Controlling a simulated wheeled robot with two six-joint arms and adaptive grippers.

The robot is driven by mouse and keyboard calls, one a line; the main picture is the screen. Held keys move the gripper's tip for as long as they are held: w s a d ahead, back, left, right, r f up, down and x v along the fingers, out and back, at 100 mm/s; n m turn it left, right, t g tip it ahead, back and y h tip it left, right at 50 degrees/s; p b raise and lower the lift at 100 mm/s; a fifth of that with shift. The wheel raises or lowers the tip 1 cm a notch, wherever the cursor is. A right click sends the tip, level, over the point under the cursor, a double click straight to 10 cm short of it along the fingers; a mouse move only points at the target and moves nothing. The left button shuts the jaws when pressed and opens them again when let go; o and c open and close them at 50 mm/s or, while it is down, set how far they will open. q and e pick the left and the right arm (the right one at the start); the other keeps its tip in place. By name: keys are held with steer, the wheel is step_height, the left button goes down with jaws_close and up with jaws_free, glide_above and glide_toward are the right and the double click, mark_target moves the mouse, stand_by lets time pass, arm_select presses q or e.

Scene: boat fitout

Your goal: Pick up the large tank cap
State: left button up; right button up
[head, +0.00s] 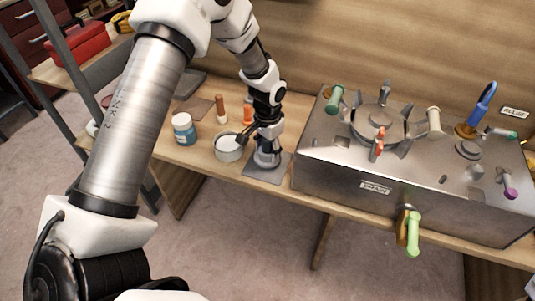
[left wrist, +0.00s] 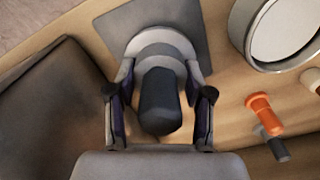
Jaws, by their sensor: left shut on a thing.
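The large tank cap (head: 267,159) is a grey round disc with an upright dark handle. It is on a dark grey mat (head: 262,176) on the bench, left of the metal tank (head: 335,165). In the left wrist view the cap's handle (left wrist: 160,103) stands between the fingers, with the grey disc beyond it. My left gripper (head: 268,142) reaches down from above and is shut on the cap. It also shows in the left wrist view (left wrist: 160,112). I cannot tell whether the cap touches the mat. My right gripper is not in view.
A round metal pan (head: 228,150) stands close left of the cap, with a blue jar (head: 184,131) farther left. Orange-handled items (head: 248,113) stand behind. The tank carries coloured valve handles and a green-handled drain tap (head: 412,235) at its front. The bench's front edge is near.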

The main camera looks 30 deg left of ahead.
arm_select(q)
steer(key=s+d+r+b, duration=0.1)
steer(key=s+d+r, duration=0.1)
steer(key=s+d, duration=0.8)
steer(key=s, duration=0.2)
steer(key=shift+s+r, duration=0.25)
steer(key=shift+s, duration=0.05)
steer(key=shift+w, duration=0.1)
